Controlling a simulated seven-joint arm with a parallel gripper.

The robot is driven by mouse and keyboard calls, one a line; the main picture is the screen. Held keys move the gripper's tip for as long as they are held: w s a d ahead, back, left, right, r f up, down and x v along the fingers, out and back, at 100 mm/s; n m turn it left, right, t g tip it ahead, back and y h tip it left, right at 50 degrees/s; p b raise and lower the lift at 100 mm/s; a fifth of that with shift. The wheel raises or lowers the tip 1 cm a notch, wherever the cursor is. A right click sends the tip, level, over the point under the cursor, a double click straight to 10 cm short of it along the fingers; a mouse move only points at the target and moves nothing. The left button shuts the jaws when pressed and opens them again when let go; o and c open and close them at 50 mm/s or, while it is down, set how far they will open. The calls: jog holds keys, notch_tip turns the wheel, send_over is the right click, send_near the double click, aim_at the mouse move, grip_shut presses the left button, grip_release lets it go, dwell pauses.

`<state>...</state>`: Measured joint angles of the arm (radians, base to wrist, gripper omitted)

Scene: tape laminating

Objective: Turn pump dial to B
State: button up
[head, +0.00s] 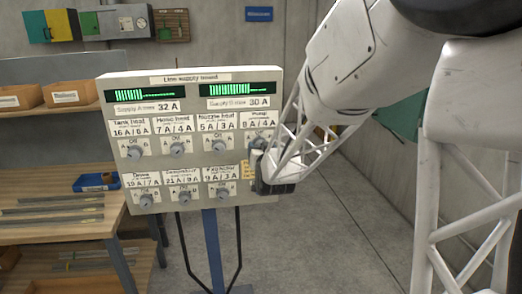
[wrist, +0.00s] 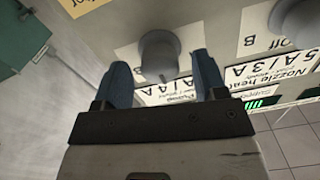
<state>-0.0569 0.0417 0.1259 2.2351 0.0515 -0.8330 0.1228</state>
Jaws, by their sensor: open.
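The grey pump dial (wrist: 158,55) sits on the supply board under the label "Pump" and shows between the fingers of my gripper (wrist: 161,64) in the wrist view. The gripper is open, with one blue-grey finger on each side of the dial. I cannot tell whether the fingers touch it. In the head view my gripper (head: 262,172) is at the board's right edge and covers much of the pump dial and its letters. Which letter the dial points to cannot be read.
The supply board (head: 190,90) carries several other dials, including the nozzle heat dial (head: 219,145) just left of the pump. It stands on a blue post (head: 213,245). A wooden bench (head: 40,230) is at left. The floor at right is clear.

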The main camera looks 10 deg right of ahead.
jog(key=shift+c, duration=0.3)
jog(key=c, duration=0.9)
jog(key=shift+o, duration=0.2)
jog(key=shift+m, duration=4.4)
jog(key=o, duration=0.9)
